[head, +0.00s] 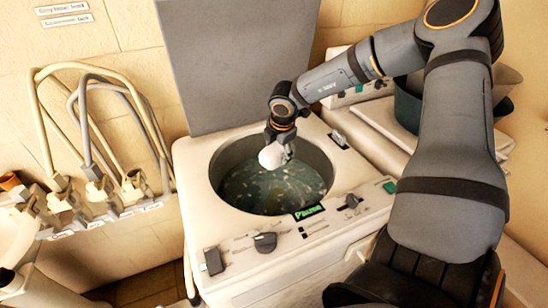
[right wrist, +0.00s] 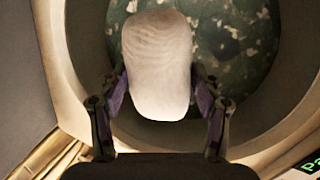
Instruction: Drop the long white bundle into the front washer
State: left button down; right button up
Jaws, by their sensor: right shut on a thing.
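The white bundle (right wrist: 157,65) is held between the two fingers of my right gripper (right wrist: 160,90) in the right wrist view. In the head view the bundle (head: 274,156) hangs from my right gripper (head: 281,138) over the far part of the round opening of the front washer (head: 200,165). The washer's grey lid (head: 238,60) stands open behind it. Speckled greenish contents (head: 265,190) show inside the tub, below the bundle. The bundle looks apart from the tub wall. My left gripper is not in the frames.
A second pale machine (head: 375,125) stands behind on the right, with dark tubs (head: 410,105) on it. Hoses and taps (head: 100,190) line the left wall. My right arm covers the right side.

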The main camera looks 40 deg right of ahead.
jog(key=o, duration=1.3)
notch_tip(320, 180, up, 10)
jog(key=shift+r, duration=0.1)
